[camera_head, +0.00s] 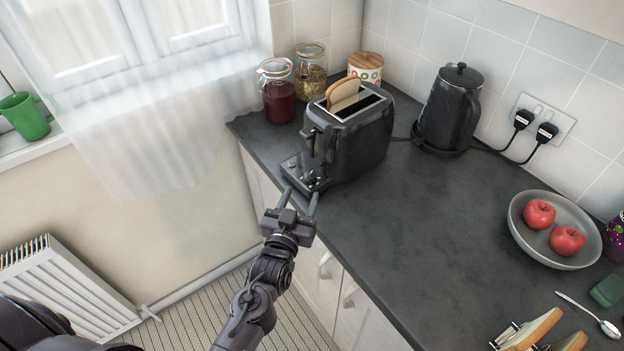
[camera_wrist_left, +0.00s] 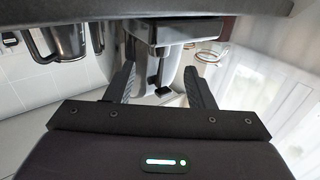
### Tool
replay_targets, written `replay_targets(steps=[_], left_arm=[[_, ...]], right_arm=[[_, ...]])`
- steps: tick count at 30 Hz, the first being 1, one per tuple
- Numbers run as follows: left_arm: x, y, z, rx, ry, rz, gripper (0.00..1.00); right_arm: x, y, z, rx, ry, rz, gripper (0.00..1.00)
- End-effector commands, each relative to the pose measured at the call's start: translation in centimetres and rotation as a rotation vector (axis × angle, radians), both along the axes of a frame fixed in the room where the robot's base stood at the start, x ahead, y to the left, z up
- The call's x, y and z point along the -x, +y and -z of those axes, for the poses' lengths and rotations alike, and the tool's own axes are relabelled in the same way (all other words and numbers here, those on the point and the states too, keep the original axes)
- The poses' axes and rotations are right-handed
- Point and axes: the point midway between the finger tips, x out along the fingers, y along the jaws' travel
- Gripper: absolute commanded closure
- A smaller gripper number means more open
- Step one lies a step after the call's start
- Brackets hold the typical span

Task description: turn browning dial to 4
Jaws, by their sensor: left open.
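A black toaster (camera_head: 352,145) stands on the dark counter near its left edge, with one bread slice (camera_head: 343,93) standing up out of its slot. A low control panel with small knobs (camera_head: 308,178) juts from its near end; I cannot read the dial's marks or setting. My left gripper (camera_head: 300,193) is open at the counter's edge, its fingers pointing at that panel from just in front. I cannot tell whether a finger touches a knob. In the left wrist view, the open fingers (camera_wrist_left: 160,84) are apart with a dark box-like part (camera_wrist_left: 160,32) beyond them. My right gripper is out of view.
Glass jars (camera_head: 276,90) and a wooden-lidded canister (camera_head: 366,66) stand behind the toaster. A black kettle (camera_head: 450,110) is to its right. A bowl (camera_head: 583,252) of red fruit, a spoon and bread slices are farther right. The counter's middle is clear.

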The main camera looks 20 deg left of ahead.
Motion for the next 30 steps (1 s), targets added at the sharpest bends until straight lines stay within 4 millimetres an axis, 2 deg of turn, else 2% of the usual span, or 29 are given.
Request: replay_targets(steps=[6, 10, 15, 22, 23, 30], left_arm=[[-3.7, 0.0, -0.4, 0.002, 0.000, 0.001, 0.51], [-5.1, 0.1, -0.2, 0.002, 0.001, 0.002, 0.51], [-6.0, 0.1, -0.1, 0.002, 0.002, 0.002, 0.51], [-6.0, 0.1, 0.0, 0.002, 0.003, 0.002, 0.51], [-6.0, 0.1, 0.0, 0.002, 0.003, 0.002, 0.52], [-6.0, 0.1, 0.0, 0.002, 0.003, 0.002, 0.84]], right_arm=[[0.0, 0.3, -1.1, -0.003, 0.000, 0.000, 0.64], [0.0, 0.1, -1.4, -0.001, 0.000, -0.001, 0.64], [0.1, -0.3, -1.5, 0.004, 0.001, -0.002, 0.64], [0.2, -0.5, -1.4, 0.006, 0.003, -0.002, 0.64], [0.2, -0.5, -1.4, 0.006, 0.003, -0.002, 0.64], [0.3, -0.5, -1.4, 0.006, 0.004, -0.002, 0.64]])
